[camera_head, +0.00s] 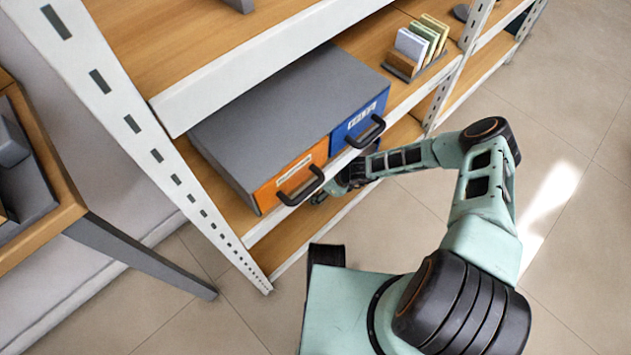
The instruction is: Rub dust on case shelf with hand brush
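A grey case (270,115) with an orange drawer front (290,180) and a blue drawer front (360,122) stands on a wooden shelf (222,205) of a white metal rack. Each drawer front has a dark handle. My arm reaches from the lower right to the rack. My gripper (335,190) is at the front of the rack, just below and beside the drawer handles. It is small, dark and partly hidden by the shelf edge and handles, so its fingers cannot be made out. I cannot make out a hand brush or any dust.
A holder with upright books or folders (418,45) stands right of the case. The slotted white post (135,125) bounds the rack's left end. A wooden table (45,215) with a grey leg is at the left. The tiled floor (560,120) at the right is clear.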

